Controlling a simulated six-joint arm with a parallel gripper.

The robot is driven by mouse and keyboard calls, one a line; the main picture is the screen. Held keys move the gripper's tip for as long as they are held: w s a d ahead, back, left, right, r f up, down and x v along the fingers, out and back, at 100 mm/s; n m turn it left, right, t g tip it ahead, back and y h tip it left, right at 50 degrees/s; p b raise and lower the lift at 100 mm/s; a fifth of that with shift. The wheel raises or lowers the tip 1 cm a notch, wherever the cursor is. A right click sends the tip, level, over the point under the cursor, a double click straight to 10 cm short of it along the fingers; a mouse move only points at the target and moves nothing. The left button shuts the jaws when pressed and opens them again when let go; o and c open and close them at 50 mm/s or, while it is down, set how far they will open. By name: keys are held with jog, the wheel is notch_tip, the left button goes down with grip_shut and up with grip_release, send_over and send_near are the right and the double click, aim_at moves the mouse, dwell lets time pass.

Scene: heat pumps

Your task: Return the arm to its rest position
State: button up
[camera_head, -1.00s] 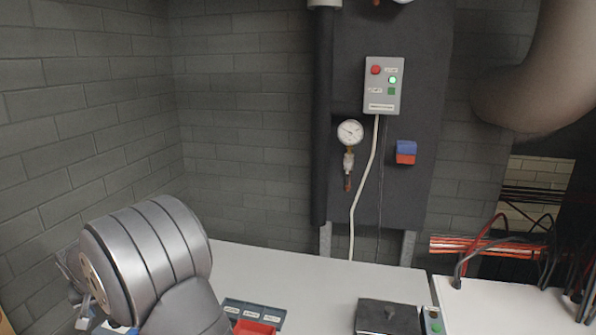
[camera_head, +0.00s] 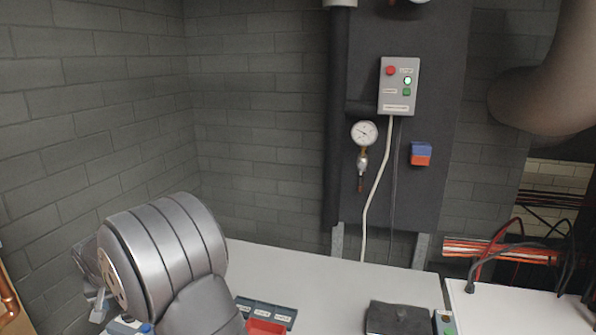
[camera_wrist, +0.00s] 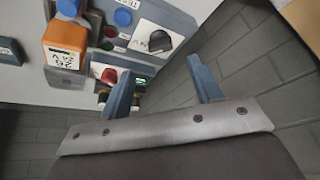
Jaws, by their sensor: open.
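My arm's large grey joint (camera_head: 165,255) fills the lower left of the head view, in front of the brick wall. My gripper (camera_wrist: 163,85) shows in the wrist view with its two blue-grey fingers spread wide apart. No object sits between the fingers. Beyond the left finger is a grey control panel (camera_wrist: 180,15) with a black rotary knob (camera_wrist: 153,37), a red button (camera_wrist: 109,74) and a blue button (camera_wrist: 123,17). I cannot tell whether the finger touches the panel. The fingers are not clear in the head view.
An orange block (camera_wrist: 66,42) stands beside the panel. A wall box (camera_head: 399,85) and a gauge (camera_head: 364,133) hang behind. The middle of the table is clear.

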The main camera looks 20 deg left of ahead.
jog(key=x, duration=0.7)
jog(key=shift+w+a+f, duration=0.1)
jog(key=shift+f, duration=0.3)
jog(key=shift+r+n, duration=0.1)
jog(key=shift+n, duration=0.5)
jog(key=shift+w+d+n+g+y, duration=0.1)
jog(key=shift+n+g+y, duration=0.25)
jog(key=shift+n, duration=0.65)
jog(key=shift+w+d+n+g+y, duration=0.15)
jog(key=shift+n+g, duration=0.4)
jog(key=shift+n, duration=0.45)
jog(key=shift+w+n+g, duration=0.1)
jog(key=shift+n+g, duration=0.6)
jog(key=shift+n, duration=1.1)
jog(key=shift+r, duration=0.15)
jog(key=v, duration=0.8)
jog(key=shift+d, duration=0.1)
